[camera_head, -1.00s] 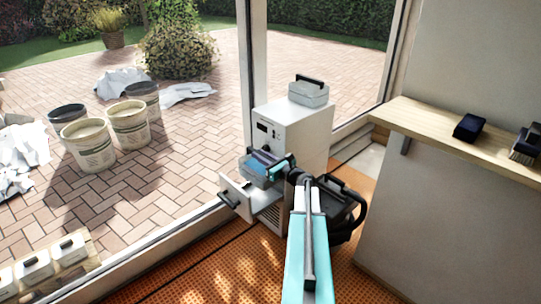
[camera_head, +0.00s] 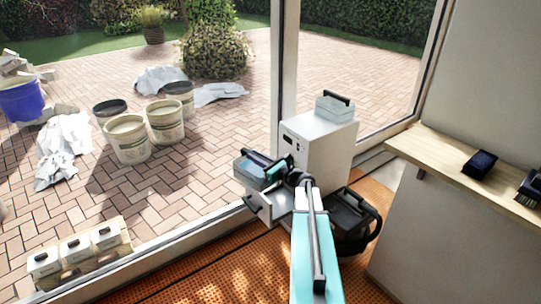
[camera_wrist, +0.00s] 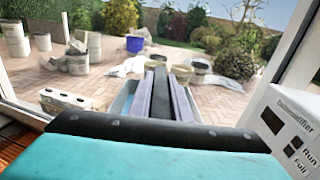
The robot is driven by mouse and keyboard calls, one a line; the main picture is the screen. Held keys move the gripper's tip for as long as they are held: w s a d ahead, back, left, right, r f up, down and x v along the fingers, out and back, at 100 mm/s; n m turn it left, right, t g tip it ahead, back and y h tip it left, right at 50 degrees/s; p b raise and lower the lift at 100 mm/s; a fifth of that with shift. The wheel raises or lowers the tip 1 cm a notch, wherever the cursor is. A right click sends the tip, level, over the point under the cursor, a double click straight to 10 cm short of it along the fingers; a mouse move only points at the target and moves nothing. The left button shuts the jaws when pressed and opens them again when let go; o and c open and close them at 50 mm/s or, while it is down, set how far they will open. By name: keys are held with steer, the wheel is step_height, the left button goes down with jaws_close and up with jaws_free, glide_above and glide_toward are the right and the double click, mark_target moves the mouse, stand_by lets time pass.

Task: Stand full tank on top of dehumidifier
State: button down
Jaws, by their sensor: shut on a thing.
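The white dehumidifier (camera_head: 334,152) stands by the window corner; its labelled panel (camera_wrist: 285,125) fills the right of the wrist view. A pale blue-grey tank (camera_head: 334,114) with a black handle stands on its top. A drawer (camera_head: 268,208) sticks out low at its front. My gripper (camera_head: 284,166) is shut on the black handle of a second tank (camera_head: 250,173), held in front of the dehumidifier, above and left of the drawer and below the machine's top. In the wrist view this tank (camera_wrist: 127,100) is mostly hidden behind my gripper (camera_wrist: 160,95). I cannot tell its fill.
A dark container (camera_head: 350,218) with a black hose stands right of my arm. A wooden shelf (camera_head: 450,157) with a dark block (camera_head: 480,163) is at the right. The window post (camera_head: 284,80) rises behind the dehumidifier. Several buckets (camera_head: 126,140) stand on the paving outside.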

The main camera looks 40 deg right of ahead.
steer(key=w+a+r+n+g+y+p, duration=0.15)
steer(key=a+r+y+p, duration=0.25)
steer(key=a+r+p, duration=0.7)
steer(key=s+a+r+n+g+y+p, duration=0.2)
steer(key=s+a+r+p, duration=0.1)
steer(key=a, duration=0.7)
steer(key=s+a+r+n+g+y+p, duration=0.2)
steer(key=a+r+p, duration=0.3)
steer(key=a+r, duration=0.3)
steer(key=s+a+r+n+g+y+p, duration=0.2)
steer(key=s+a+r+n+y+p, duration=0.1)
steer(key=a, duration=0.9)
step_height(320, 180, up, 3)
steer(key=shift+s+r+y+p, duration=0.1)
steer(key=shift+s+y+p, duration=0.45)
steer(key=shift+p, duration=0.5)
steer(key=shift+s+n, duration=0.15)
steer(key=shift+n, duration=0.1)
